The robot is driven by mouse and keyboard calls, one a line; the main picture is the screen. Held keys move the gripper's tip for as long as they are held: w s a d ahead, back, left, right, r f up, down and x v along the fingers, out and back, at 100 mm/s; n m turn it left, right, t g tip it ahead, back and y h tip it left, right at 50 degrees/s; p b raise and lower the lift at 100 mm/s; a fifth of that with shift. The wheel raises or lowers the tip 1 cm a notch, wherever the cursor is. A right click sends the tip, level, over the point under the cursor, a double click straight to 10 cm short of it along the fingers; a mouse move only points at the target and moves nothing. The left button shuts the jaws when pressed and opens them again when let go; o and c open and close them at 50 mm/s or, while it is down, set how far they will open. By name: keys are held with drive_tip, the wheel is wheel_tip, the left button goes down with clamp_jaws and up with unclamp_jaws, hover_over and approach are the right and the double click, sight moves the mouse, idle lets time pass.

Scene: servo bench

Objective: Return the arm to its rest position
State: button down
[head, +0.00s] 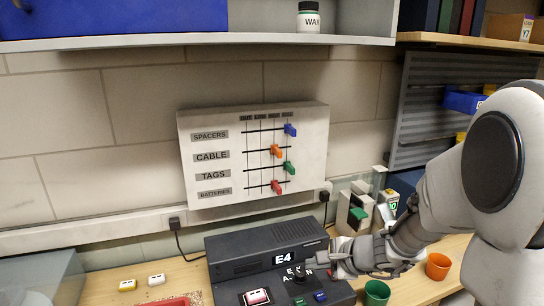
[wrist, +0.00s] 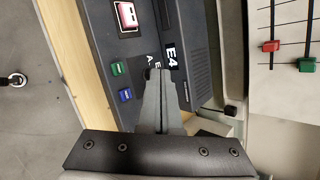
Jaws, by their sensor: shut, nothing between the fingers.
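My gripper (head: 312,262) is at the front right of the dark E4 console (head: 235,262), close over its top. In the wrist view the two fingers of my gripper (wrist: 158,76) are together with nothing between them, against the console (wrist: 200,55) behind. I cannot tell whether the fingertips touch it. My arm reaches in from the right side of the head view, bent, with the forearm stretched toward the console.
The console bears a red-and-white switch (head: 257,297) and green and blue buttons. A slider panel (head: 215,140) hangs on the wall. A green cup (head: 376,292) and an orange cup (head: 438,266) stand right of the console. A shelf (head: 300,40) overhangs the bench.

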drive_tip(key=s+a+r+n+g, duration=0.2)
drive_tip(key=s+a+r+n, duration=0.2)
drive_tip(key=s+r+n, duration=0.7)
drive_tip(key=s+d+r+n+h, duration=0.1)
drive_tip(key=s+d+n+h, duration=0.4)
drive_tip(key=s, duration=0.7)
drive_tip(key=shift+s+d+r+n+h, duration=0.2)
drive_tip(key=shift+d+n+h, duration=0.15)
drive_tip(key=shift+d, duration=0.8)
idle(0.5)
